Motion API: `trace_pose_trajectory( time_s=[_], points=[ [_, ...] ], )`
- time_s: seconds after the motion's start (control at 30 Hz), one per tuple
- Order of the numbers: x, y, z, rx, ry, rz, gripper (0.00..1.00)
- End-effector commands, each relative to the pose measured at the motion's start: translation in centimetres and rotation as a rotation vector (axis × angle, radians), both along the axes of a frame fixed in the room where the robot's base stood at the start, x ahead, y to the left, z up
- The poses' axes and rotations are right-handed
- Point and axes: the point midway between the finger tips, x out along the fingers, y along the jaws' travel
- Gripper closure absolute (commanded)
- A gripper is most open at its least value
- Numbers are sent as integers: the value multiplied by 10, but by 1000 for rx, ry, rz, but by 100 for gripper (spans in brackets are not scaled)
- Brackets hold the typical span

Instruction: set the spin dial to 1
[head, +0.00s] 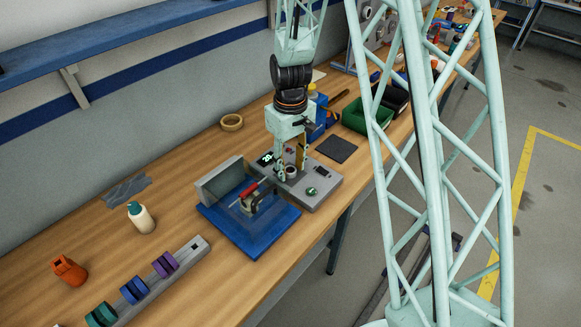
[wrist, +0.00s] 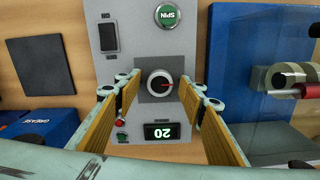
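The spin dial (wrist: 160,84) is a round white knob with a dark face and a red pointer, which points to the right in the wrist view. It sits on a grey control panel (wrist: 141,62) and also shows in the head view (head: 291,172). My gripper (wrist: 164,87) is open, with one finger on each side of the dial and a visible gap on both sides. In the head view my gripper (head: 291,160) reaches down over the panel. A small display (wrist: 161,131) beside the dial shows lit digits, apparently 20, upside down in the wrist view.
The panel also has a green round button (wrist: 166,16), a rocker switch (wrist: 108,38) and a small red part (wrist: 120,124). A blue fixture (head: 248,225) with a red-handled clamp stands close beside it. A dark pad (head: 337,149) and a green bin (head: 366,118) lie beyond.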

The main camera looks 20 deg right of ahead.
Motion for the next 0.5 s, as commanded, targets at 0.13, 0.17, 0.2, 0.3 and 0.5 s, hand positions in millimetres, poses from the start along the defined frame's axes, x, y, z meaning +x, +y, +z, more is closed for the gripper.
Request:
trace_pose_trajectory(
  time_s=[0.13,0.17,0.2,0.3,0.5],
  points=[
    [0,0,0,0,0,0,63],
    [0,0,0,0,0,0,63],
    [0,0,0,0,0,0,63],
    [0,0,0,0,0,-1,63],
    [0,0,5,0,0,-1,63]
  ],
)
